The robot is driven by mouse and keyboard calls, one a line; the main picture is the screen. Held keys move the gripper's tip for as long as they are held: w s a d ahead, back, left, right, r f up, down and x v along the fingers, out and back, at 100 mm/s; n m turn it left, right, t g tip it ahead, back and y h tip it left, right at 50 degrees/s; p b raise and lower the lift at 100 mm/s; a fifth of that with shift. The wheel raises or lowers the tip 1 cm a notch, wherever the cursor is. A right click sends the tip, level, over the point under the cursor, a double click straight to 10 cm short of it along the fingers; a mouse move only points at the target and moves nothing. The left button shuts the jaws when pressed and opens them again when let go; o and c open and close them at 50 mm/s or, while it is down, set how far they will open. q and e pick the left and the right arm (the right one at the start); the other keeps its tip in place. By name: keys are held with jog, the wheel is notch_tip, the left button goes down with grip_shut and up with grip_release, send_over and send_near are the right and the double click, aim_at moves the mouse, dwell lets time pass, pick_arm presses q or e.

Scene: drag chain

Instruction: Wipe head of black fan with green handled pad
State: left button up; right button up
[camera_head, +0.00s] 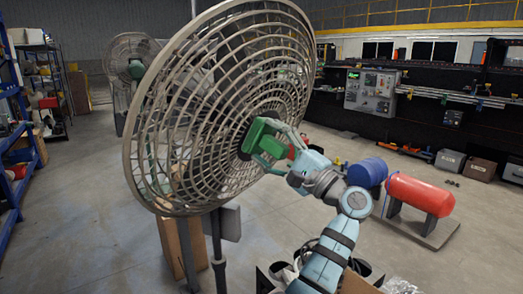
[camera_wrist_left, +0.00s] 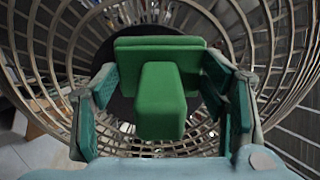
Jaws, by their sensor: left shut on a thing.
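A large standing fan (camera_head: 165,100) with a round tan-grey wire cage fills the left and middle of the head view. Its dark hub disc (camera_wrist_left: 118,62) shows behind the pad in the left wrist view. The green handled pad (camera_head: 262,138) is held up at the middle of the cage front; in the left wrist view its flat plate (camera_wrist_left: 160,43) faces the hub and its block handle points toward me. Whether the pad touches the hub is hidden. My right gripper is not in view.
A second fan (camera_head: 130,58) stands behind at left. Blue shelving (camera_head: 18,150) lines the left edge. A red cylinder (camera_head: 420,194) and a blue cylinder (camera_head: 367,172) lie on a stand at right. An open box with items sits at the bottom.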

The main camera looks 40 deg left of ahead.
pick_arm(q)
jog(key=w+b, duration=0.1)
jog(key=w, duration=0.4)
jog(key=shift+r, duration=0.1)
jog(key=b+v, duration=0.1)
jog(key=v, duration=0.5)
jog(key=shift+w, duration=0.1)
jog(key=shift+b, duration=0.3)
jog(key=b+v, duration=0.1)
jog(key=v, duration=0.2)
